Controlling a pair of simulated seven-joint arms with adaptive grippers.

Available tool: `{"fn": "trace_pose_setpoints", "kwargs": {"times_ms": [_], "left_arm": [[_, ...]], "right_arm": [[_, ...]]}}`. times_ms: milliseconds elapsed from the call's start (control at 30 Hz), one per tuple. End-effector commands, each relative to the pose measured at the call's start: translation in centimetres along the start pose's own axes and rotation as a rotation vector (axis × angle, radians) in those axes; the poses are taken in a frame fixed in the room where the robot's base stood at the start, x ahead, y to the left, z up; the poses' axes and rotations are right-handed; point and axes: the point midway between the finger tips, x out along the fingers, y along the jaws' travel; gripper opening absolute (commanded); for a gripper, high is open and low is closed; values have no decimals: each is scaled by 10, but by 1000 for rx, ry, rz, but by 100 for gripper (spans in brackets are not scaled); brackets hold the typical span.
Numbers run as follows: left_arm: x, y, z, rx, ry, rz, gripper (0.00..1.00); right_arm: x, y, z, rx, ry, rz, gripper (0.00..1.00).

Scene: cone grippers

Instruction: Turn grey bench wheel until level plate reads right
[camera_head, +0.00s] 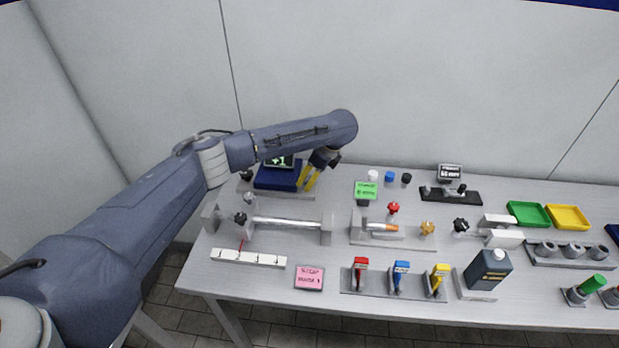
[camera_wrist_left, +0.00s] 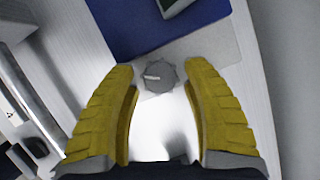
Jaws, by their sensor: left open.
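The grey wheel (camera_wrist_left: 158,76) is a small ribbed knob with a pale pointer mark, on a grey base beside a dark blue plate (camera_wrist_left: 135,25). In the head view the blue plate (camera_head: 272,181) has a dark display (camera_head: 279,162) at its back reading "+1". I cannot make out the grey wheel in the head view, where my gripper covers that area. My left gripper (camera_head: 305,184) is open, with yellow fingers pointing down beside the plate's right end. In the wrist view the wheel appears between its fingertips (camera_wrist_left: 162,72), with no visible contact. My right gripper is not in view.
A dark knob (camera_head: 246,175) stands left of the plate. In front is a fixture with a silver rod (camera_head: 287,222). A green note (camera_head: 366,190) and a clamp with an orange-tipped piece (camera_head: 380,227) are to the right. A pink sign (camera_head: 309,278) lies near the front edge.

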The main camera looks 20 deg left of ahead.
Motion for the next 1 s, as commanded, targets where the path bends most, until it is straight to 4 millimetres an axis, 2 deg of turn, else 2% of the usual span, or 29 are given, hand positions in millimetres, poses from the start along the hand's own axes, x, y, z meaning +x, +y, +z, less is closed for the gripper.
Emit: {"fn": "trace_pose_setpoints", "kwargs": {"times_ms": [400,800,1000], "left_arm": [[3,0,0,0,0,0,49],[3,0,0,1,0,0,3],[3,0,0,-13,-1,5,1]], "right_arm": [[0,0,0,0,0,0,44],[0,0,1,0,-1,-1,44],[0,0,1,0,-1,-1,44]]}}
